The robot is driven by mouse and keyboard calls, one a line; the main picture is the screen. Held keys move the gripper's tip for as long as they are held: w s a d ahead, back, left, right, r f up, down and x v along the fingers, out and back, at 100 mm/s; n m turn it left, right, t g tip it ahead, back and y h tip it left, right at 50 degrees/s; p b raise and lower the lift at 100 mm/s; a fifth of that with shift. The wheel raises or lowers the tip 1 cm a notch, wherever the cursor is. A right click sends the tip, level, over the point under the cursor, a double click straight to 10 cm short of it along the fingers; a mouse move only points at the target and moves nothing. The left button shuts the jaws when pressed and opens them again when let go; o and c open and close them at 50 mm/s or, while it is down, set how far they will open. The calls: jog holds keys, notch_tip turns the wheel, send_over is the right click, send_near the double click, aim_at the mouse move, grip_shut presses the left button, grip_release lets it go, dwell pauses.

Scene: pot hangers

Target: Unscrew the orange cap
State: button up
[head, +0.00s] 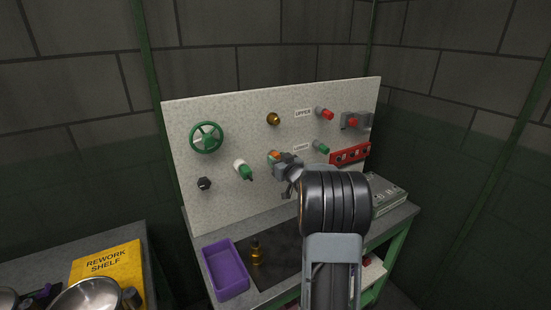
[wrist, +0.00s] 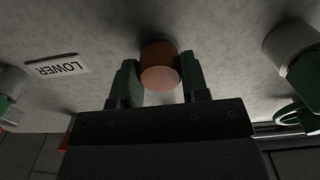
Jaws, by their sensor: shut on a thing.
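The orange cap (head: 272,154) is on the pale upright panel (head: 225,110), left of the lower label, mostly hidden behind my gripper (head: 281,160) in the head view. In the wrist view the round cap (wrist: 160,72) sits between the two green-padded fingers of my gripper (wrist: 160,78), one on each side. The fingers are shut on it, and its flat front faces the camera. The cap is at the panel; I cannot tell how far its thread is engaged.
Beside the cap are a white-and-green fitting (head: 243,169), a green handwheel (head: 206,137) and a brass knob (head: 273,119). Red knobs and a red strip (head: 350,154) are to the right. A purple tray (head: 225,269) and small brass part (head: 257,253) are on the bench below.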

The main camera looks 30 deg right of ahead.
jog(key=n, duration=0.7)
jog(key=o, duration=1.1)
jog(key=shift+o, duration=0.2)
jog(key=m, duration=2.3)
jog(key=shift+m, duration=0.4)
